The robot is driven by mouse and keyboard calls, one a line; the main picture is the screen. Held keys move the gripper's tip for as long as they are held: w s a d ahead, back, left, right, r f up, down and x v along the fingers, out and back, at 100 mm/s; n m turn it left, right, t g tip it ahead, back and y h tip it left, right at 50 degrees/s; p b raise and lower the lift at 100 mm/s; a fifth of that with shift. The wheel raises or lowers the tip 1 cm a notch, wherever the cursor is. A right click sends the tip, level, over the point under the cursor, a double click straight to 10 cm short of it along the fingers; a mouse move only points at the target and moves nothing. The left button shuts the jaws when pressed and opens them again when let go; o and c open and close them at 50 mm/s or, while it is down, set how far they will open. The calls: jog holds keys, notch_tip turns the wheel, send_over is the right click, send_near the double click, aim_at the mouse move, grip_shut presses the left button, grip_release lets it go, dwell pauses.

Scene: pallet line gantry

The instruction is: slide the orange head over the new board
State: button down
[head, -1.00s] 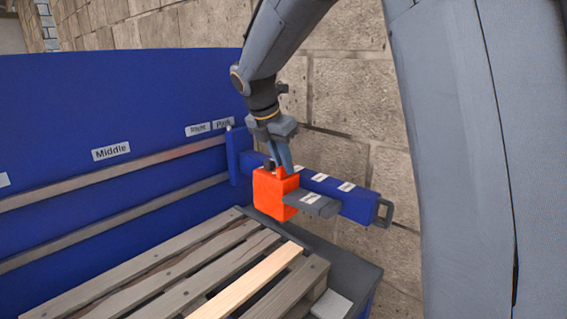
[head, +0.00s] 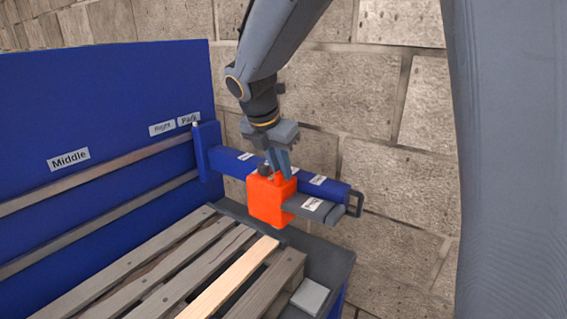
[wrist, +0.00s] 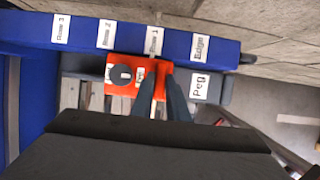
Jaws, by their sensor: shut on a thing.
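The orange head (head: 268,203) sits on the blue beam (head: 230,160) that reaches out from the blue back panel. My gripper (head: 280,168) is shut on its top from above. In the wrist view the fingers (wrist: 163,90) close on the orange head (wrist: 122,62), beside a dark round knob, near the "Row 1" label. A grey arm labelled "Peg" (wrist: 205,88) juts from the head's right side. The new board (head: 232,280), paler than the others, lies on the pallet. In the head view its far end shows just below the head; I cannot tell whether the head is directly above.
The pallet's grey slats (head: 165,265) lie in front of the back panel (head: 100,110), which carries rails and labels including "Middle", "Right" and "Park". A dark handle (head: 356,203) ends the beam. A stone wall (head: 385,170) stands behind. A pale block (head: 310,297) lies beside the pallet.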

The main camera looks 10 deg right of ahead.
jog(key=c, duration=1.7)
grip_release()
jog(key=shift+b+v, duration=0.7)
jog(key=shift+v, duration=3.25)
